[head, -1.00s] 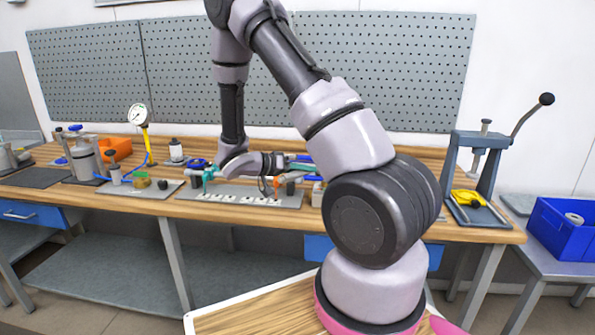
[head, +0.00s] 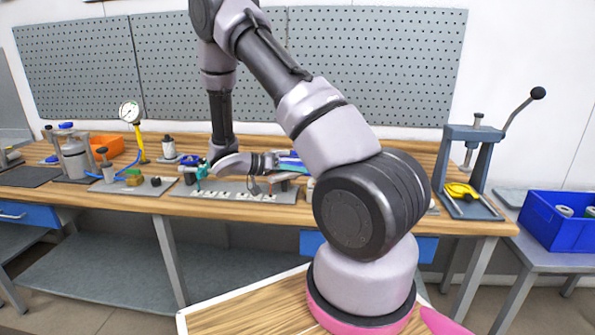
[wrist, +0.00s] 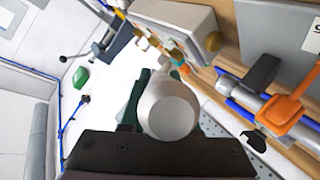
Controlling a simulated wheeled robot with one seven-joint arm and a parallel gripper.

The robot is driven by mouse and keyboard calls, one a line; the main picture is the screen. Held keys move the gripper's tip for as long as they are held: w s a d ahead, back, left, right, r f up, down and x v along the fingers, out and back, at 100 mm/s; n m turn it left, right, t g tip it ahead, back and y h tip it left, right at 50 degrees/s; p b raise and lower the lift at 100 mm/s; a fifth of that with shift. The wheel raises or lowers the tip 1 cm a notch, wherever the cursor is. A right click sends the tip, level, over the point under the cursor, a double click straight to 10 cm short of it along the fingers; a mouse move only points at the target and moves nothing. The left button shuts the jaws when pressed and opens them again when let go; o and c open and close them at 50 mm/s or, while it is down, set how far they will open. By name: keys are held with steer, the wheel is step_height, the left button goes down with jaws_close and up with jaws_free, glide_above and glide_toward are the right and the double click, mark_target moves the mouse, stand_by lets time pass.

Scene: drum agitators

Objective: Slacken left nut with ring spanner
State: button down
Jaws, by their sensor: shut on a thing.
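My gripper (head: 268,164) is low over the bench, just above a grey plate (head: 285,198) with a row of pale fittings. In the wrist view, my gripper's dark body fills the bottom edge. A pale, round-ended cylinder (wrist: 171,108) sits between the dark green fingers, end towards the camera, and my gripper is shut on it. I cannot tell whether it is the ring spanner. A teal part (head: 195,171) stands at the plate's left end, left of my gripper. I cannot make out the left nut; my wrist and forearm cover part of this area.
A yellow-stemmed gauge (head: 130,113), an orange bin (head: 106,145) and a metal canister (head: 73,157) stand to the left. A lever press (head: 473,160) stands at the right end, with a blue crate (head: 560,220) beyond. A perforated panel (head: 375,60) backs the bench.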

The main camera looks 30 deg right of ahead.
steer(key=shift+a, duration=0.4)
stand_by(0.8)
steer(key=shift+f, duration=1.1)
stand_by(1.0)
steer(key=shift+s+t, duration=0.2)
steer(key=shift+t, duration=0.1)
steer(key=shift+s+d+n+t+y, duration=0.1)
steer(key=shift+s+d+n+t, duration=0.1)
steer(key=shift+s+n+t, duration=0.55)
steer(key=shift+s+d+n+t+y, duration=0.1)
steer(key=shift+s+d+n+t, duration=0.25)
steer(key=shift+n+t, duration=0.6)
steer(key=shift+s+d+n+t+y, duration=0.1)
steer(key=shift+s+n+t, duration=0.6)
steer(key=shift+t, duration=0.2)
